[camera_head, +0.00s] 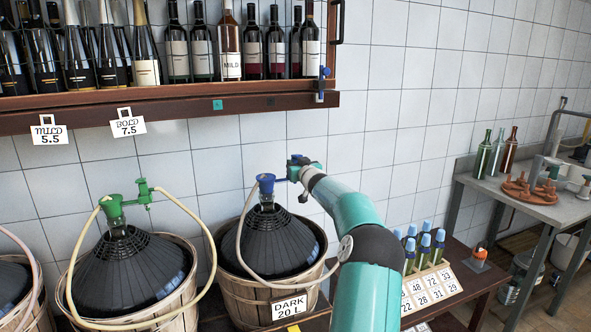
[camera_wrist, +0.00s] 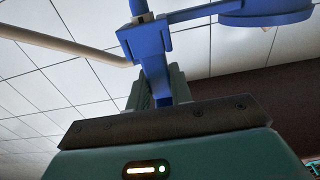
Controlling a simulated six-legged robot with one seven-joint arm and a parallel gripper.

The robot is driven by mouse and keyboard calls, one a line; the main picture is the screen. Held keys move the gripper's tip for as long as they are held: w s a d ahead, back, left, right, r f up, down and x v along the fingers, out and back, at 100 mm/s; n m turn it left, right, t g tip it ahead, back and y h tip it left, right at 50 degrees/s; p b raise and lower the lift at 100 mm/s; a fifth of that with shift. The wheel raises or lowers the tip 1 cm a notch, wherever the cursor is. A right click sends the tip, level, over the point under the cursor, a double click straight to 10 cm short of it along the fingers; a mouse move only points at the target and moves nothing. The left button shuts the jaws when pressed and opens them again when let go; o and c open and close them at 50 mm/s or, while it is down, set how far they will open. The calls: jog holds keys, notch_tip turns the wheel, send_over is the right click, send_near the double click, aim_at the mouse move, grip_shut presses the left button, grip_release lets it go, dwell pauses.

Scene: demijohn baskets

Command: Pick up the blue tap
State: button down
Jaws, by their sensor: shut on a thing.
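The blue tap (camera_wrist: 152,50) shows large in the wrist view, with a beige hose running to it from the left. My gripper (camera_wrist: 162,95) is shut on the tap's lower part; the far finger is partly hidden. In the head view my gripper (camera_head: 295,172) is at the blue tap (camera_head: 292,161), beside the blue stopper (camera_head: 266,183) of the dark demijohn (camera_head: 272,243). That demijohn sits in a wicker basket labelled "DARK 20 L". I cannot tell whether the tap is still joined to the stopper.
A demijohn with a green tap (camera_head: 143,190) stands to the left, with a looping hose. A bottle shelf (camera_head: 180,106) hangs above. A rack of blue-capped bottles (camera_head: 432,287) stands right of my arm. A grey table (camera_head: 535,205) is further right.

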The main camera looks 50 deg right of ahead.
jog(key=shift+r, duration=4.25)
jog(key=shift+r, duration=0.6)
